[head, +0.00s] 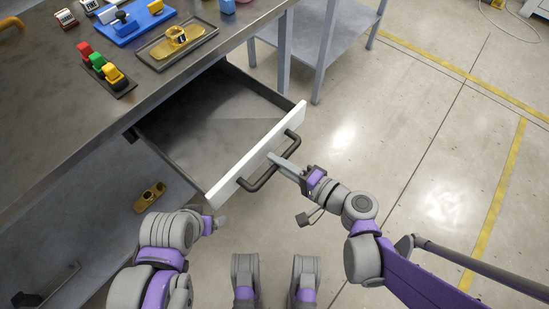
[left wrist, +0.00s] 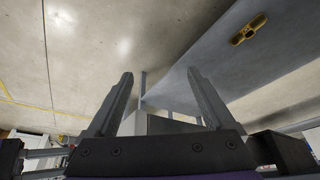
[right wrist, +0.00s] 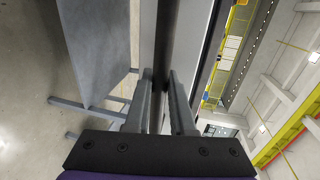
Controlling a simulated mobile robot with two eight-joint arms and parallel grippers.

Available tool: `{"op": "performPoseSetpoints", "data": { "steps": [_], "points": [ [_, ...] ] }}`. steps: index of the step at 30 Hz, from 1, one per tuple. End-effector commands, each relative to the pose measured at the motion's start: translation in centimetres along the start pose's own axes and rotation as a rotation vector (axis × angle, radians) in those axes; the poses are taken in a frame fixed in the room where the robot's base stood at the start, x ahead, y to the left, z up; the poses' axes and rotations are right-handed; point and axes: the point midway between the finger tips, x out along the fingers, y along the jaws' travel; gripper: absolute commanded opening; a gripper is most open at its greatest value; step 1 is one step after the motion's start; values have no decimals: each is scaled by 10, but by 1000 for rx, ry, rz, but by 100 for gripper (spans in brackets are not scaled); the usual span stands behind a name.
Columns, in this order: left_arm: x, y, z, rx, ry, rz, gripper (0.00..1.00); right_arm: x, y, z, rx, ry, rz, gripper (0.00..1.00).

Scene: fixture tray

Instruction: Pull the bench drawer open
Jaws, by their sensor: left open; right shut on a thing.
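The bench drawer (head: 225,125) is pulled out from under the bench top, and its inside looks empty. Its white front (head: 235,172) carries a dark bar handle (head: 260,182). My right gripper (head: 274,160) is at the middle of the handle. In the right wrist view its two fingers (right wrist: 161,95) are shut around the dark handle bar (right wrist: 167,45). My left gripper (left wrist: 160,95) is open and empty, its fingers wide apart in the left wrist view. In the head view the left arm is low, in front of the bench, apart from the drawer.
The bench top (head: 50,130) holds a tray with a yellow part (head: 178,42), a blue fixture (head: 130,25) and a dark strip of coloured pieces (head: 105,72). A yellow part (head: 150,196) lies on the lower shelf (head: 95,225). Open floor (head: 420,120) lies to the right.

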Motion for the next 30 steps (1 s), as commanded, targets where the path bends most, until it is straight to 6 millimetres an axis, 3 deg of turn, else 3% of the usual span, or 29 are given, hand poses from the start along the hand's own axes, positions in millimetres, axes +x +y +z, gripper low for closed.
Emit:
{"op": "performPoseSetpoints", "data": {
  "steps": [5, 6, 10, 21, 30],
  "points": [
    [0, 0, 0, 0, 0, 0, 87, 0, 0, 0, 1, 1, -1, 0],
    [0, 0, 0, 0, 0, 0, 87, 0, 0, 0, 1, 1, -1, 29],
    [0, 0, 0, 0, 0, 0, 87, 0, 0, 0, 1, 0, -1, 52],
    [-1, 0, 0, 0, 0, 0, 87, -5, 0, -1, 0, 2, 0, 52],
    [-14, 0, -4, 0, 5, 0, 87, -57, -2, -2, 1, 8, 1, 52]
  ]
}}
